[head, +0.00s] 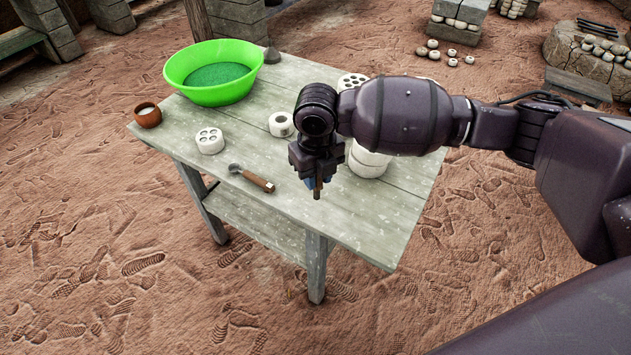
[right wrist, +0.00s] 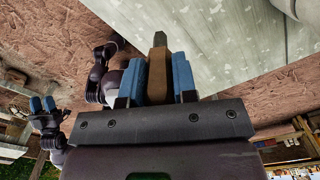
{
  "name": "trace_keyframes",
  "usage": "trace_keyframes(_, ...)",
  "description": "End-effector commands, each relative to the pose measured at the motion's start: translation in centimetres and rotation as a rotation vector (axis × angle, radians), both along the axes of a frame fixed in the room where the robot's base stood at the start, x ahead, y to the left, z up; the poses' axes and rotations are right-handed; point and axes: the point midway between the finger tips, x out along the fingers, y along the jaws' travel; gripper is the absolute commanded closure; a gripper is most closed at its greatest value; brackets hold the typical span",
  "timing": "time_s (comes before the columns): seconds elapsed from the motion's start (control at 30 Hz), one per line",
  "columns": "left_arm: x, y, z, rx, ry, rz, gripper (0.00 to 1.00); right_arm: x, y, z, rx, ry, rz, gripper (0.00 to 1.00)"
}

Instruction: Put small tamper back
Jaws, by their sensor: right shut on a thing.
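My right gripper (head: 317,180) is shut on a slim brown piece with a dull olive end, which I take to be the small tamper (right wrist: 158,62). In the right wrist view the piece stands between the two blue fingers, and its lower part is hidden. In the head view only its brown tip shows, below the gripper, over the front right part of the wooden table (head: 340,222). I cannot tell its height above the boards. My left gripper (right wrist: 42,104) shows small at the left of the right wrist view, and its finger gap is unclear.
A metal spoon-like tool with a wooden handle (head: 258,182) lies left of the gripper. A white pot (head: 368,162) stands close right, partly hidden by my arm.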

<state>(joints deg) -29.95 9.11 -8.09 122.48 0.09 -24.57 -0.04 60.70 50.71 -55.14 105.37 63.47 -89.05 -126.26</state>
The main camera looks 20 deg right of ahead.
Motion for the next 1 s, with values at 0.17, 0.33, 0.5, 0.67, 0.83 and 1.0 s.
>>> trace_keyframes(0.17,-0.4,0.1,-0.9,0.001,0.017,0.001,0.57,0.0,0.0,-2.6,-0.001,0.004,-0.001,0.97)
trace_keyframes(0.33,-0.2,0.1,-0.5,0.001,0.01,0.002,0.57,0.1,0.0,-2.4,0.0,-0.001,-0.001,0.97)
trace_keyframes(0.5,-0.1,0.1,-0.4,0.001,0.007,0.001,0.57,0.0,0.0,-2.6,0.0,0.0,-0.001,0.97)
trace_keyframes(0.67,-0.1,0.1,-0.4,0.0,0.005,0.002,0.57,0.0,0.0,-2.7,0.0,0.0,-0.001,0.61)
trace_keyframes(0.83,0.0,0.0,-0.4,-0.001,0.004,0.002,0.57,0.0,0.0,-2.7,0.0,0.0,-0.001,0.48)
trace_keyframes(1.0,0.0,0.0,-0.4,-0.001,0.004,0.002,0.57,0.0,0.0,-2.7,0.0,0.0,-0.001,0.48)
